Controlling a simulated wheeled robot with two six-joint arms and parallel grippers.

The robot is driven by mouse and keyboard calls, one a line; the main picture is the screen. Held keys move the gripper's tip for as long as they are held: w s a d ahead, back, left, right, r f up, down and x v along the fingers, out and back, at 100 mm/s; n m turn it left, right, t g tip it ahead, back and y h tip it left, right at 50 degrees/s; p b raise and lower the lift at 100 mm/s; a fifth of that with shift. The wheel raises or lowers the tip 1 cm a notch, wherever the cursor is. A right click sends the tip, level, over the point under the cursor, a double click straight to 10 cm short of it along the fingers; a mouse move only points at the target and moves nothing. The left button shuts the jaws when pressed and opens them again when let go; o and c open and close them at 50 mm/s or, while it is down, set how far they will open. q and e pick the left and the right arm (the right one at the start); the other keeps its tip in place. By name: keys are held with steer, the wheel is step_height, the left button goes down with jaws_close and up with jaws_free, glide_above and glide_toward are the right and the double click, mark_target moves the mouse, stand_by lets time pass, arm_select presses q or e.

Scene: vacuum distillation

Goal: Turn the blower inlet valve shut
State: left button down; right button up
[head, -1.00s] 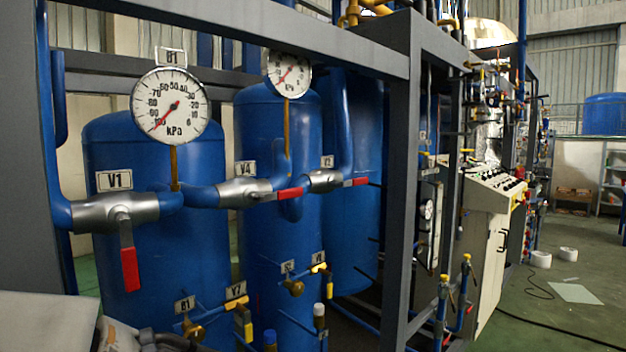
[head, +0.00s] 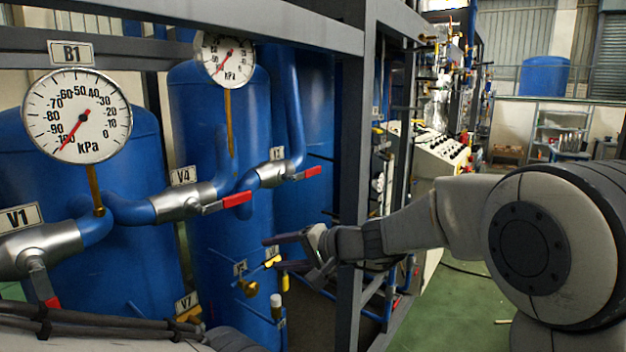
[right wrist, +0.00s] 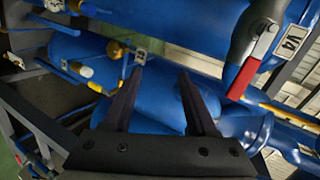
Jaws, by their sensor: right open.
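No valve is labelled as the blower inlet valve, so I cannot tell which it is. Valve V1 (head: 40,248) is at the left edge, its red-tipped lever hanging down. Valve V4 (head: 185,204) has a red lever (head: 237,199) lying along the pipe. A third valve (head: 272,175) with a red lever (head: 312,172) is further right. My right gripper (head: 270,253) is open and empty, below these levers in front of the blue tank. In the right wrist view my gripper (right wrist: 158,76) points at blue tanks, a red lever (right wrist: 242,78) to its right. My left gripper is not visible.
Two gauges (head: 77,116) (head: 225,58) stand above the pipes. Small yellow-handled valves (head: 272,262) are close to my right fingers. A grey frame post (head: 355,150) stands beside my right forearm. Open green floor (head: 470,300) lies at the right.

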steer(key=w+d+r+m+t+p, duration=0.2)
steer(key=w+d+r+m+t, duration=0.35)
steer(key=w, duration=0.55)
steer(key=m+t+h, duration=0.1)
steer(key=t+h, duration=0.1)
steer(key=t, duration=0.1)
glide_toward(314, 172)
steer(key=shift+m, duration=0.25)
steer(key=p+x, duration=0.6)
steer(key=x, duration=0.3)
steer(key=shift+d+r+p, duration=0.1)
steer(key=shift+r+p, duration=0.05)
steer(key=shift+p, duration=0.25)
steer(key=shift+p+x, duration=0.4)
steer(key=shift+x, duration=0.45)
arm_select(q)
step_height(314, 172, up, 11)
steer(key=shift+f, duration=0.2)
arm_select(e)
steer(key=shift+f, duration=0.2)
jaws_close()
